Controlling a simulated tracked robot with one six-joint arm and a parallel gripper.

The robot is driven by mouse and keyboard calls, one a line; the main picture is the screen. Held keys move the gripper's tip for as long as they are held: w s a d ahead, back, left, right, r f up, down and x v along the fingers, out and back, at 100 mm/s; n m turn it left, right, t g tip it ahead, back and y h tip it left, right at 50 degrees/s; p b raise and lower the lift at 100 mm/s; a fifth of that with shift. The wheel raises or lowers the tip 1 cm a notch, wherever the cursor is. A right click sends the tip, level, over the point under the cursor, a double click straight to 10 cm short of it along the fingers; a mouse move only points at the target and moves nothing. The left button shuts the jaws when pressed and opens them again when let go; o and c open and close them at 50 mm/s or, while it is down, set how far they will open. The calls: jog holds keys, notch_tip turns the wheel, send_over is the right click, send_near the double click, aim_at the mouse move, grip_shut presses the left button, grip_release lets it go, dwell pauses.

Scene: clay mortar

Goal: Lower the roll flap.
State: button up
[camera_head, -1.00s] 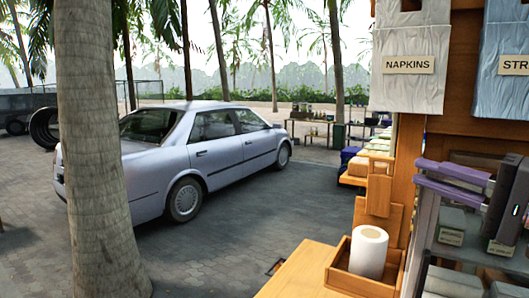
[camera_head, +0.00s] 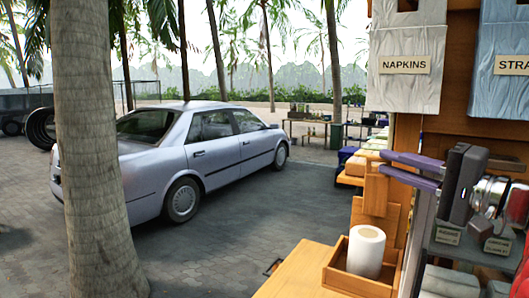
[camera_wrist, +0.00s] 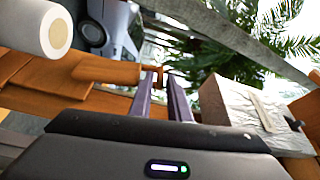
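The wooden flap (camera_head: 375,190) stands upright behind the paper roll (camera_head: 366,252), which sits in a wooden tray (camera_head: 341,281) on the counter. In the wrist view a wooden handle-like part, probably of the flap (camera_wrist: 105,72), lies just ahead of the fingertips, with the roll (camera_wrist: 58,34) at upper left. My gripper (camera_head: 384,162) reaches in from the right with its two purple fingers at the height of the flap's top. In the wrist view the gripper (camera_wrist: 160,75) shows a gap between its fingers. Wood shows at the tips; I cannot tell whether they touch it.
A napkins holder (camera_head: 407,75) hangs above my gripper, with a straws holder (camera_head: 506,70) beside it. Shelves with labelled boxes (camera_head: 447,236) are at lower right. A wooden counter (camera_head: 300,272) runs along the front. A car (camera_head: 200,155) stands on the open paving behind.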

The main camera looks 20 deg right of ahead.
aim_at(368, 158)
jog(key=shift+x, duration=3.75)
jog(key=shift+c, duration=0.3)
grip_shut()
jog(key=shift+f, duration=0.15)
jog(key=shift+a, duration=0.25)
jog(key=shift+d, duration=0.1)
